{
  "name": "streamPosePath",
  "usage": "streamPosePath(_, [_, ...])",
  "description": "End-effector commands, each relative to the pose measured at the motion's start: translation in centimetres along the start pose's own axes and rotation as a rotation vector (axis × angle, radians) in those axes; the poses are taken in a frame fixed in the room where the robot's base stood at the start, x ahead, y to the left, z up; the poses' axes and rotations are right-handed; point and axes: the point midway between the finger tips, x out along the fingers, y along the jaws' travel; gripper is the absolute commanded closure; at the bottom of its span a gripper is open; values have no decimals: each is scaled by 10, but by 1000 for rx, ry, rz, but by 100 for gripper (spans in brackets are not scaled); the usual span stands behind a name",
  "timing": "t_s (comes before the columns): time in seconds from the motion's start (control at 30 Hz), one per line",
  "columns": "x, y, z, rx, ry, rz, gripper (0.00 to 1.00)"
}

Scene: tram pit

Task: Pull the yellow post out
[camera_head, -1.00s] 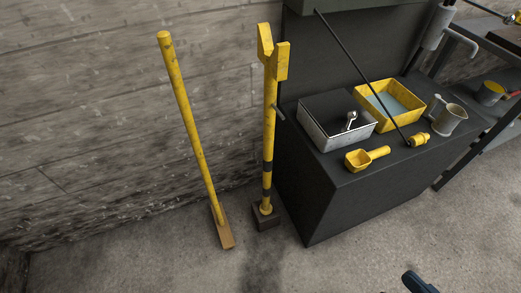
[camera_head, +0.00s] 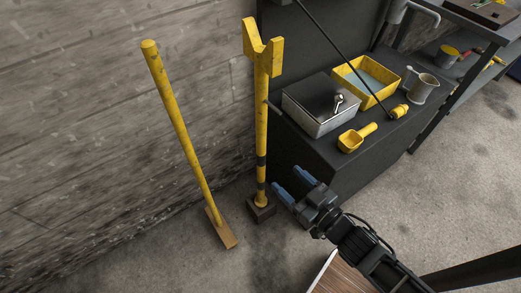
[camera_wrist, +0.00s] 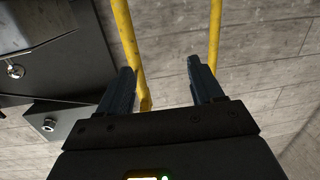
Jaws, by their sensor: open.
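The yellow post (camera_head: 261,115) stands upright in a dark base block (camera_head: 260,213), with a forked top and dark bands low down. My gripper (camera_head: 290,184) is open and empty, just right of the post's lower part in the head view, its blue fingers pointing toward it. In the wrist view, the post (camera_wrist: 126,38) seems to be the left of two yellow poles and passes near the left finger. My open gripper (camera_wrist: 161,66) has its fingers apart there. I cannot tell whether a finger touches the post.
A yellow-handled broom (camera_head: 180,130) leans on the wall to the left; its handle (camera_wrist: 214,35) shows in the wrist view. A dark cabinet (camera_head: 335,165) stands right of the post, carrying a metal box (camera_head: 320,122), a yellow tray (camera_head: 347,80) and a scoop (camera_head: 352,142).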

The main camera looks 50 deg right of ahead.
Motion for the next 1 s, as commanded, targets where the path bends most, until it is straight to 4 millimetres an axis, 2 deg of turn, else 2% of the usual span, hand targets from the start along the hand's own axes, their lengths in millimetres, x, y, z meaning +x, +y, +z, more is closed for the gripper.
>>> streamPosePath(0.03, [24,12,5,2,16,20,34])
streamPosePath(0.1, [52,26,12,10,32,37,34])
streamPosePath(0.3, [115,61,22,30,61,70,34])
streamPosePath(0.4, [133,71,23,38,68,77,34])
streamPosePath(0.53, [145,78,23,45,72,81,34])
streamPosePath(0.87, [177,80,19,45,72,81,34])
streamPosePath(1.0, [197,78,12,44,74,81,34])
